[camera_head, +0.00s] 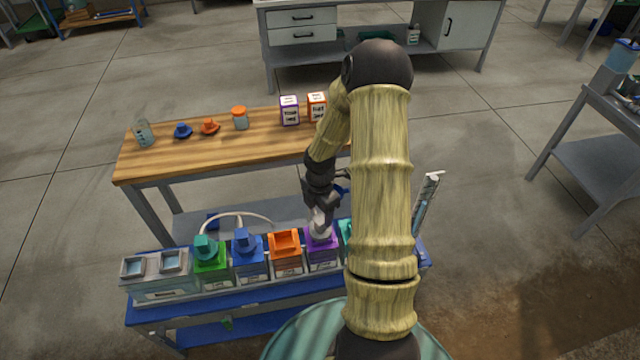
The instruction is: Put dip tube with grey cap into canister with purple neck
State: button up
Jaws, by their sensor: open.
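The canister with purple neck (321,255) stands in a row on the blue-topped bench, just left of my arm. A light grey piece that looks like the grey cap (320,229) sits at its neck. No tube shows below the cap, so the dip tube itself is hidden. My gripper (319,210) is open, pointing down right above the grey cap. I cannot tell whether the fingers touch the cap.
Beside it stand an open orange-necked canister (286,259), a blue one with blue cap (249,262) and a green one with teal cap (210,263). A teal canister is partly behind my arm. A wooden table (225,150) with jars, caps and boxes stands behind.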

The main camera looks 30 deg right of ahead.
notch_tip(320, 180, up, 12)
jog(key=p, duration=0.1)
